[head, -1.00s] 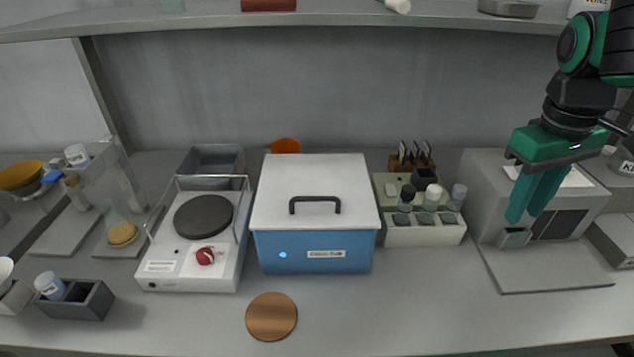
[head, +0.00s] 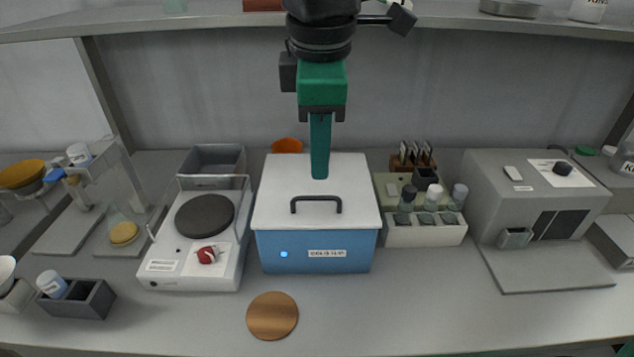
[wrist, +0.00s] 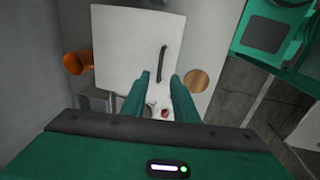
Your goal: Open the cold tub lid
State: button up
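The cold tub (head: 305,264) is a blue box with a blue light and a label on its front, in the middle of the bench in the head view. Its white lid (head: 277,195) lies closed on top, with a black bar handle (head: 316,201) near the front edge. In the wrist view the lid (wrist: 120,45) and the handle (wrist: 162,62) show beyond the fingers. My gripper (head: 320,177) points down above the lid, behind the handle in the picture, and not touching the handle. The wrist view shows its two fingers (wrist: 160,77) apart with nothing between them.
A hotplate (head: 165,268) with a wire guard stands close left of the tub. A vial rack (head: 425,236) stands close right, then a grey machine (head: 480,195). A wooden disc (head: 272,316) lies in front. A shelf (head: 200,24) runs above the bench.

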aim_at(320, 199)
jog(key=f, duration=0.2)
jog(key=w+f, duration=0.1)
jog(key=f, duration=0.5)
jog(key=shift+w, duration=0.3)
jog(key=shift+r, duration=0.1)
grip_shut()
dwell(0.8)
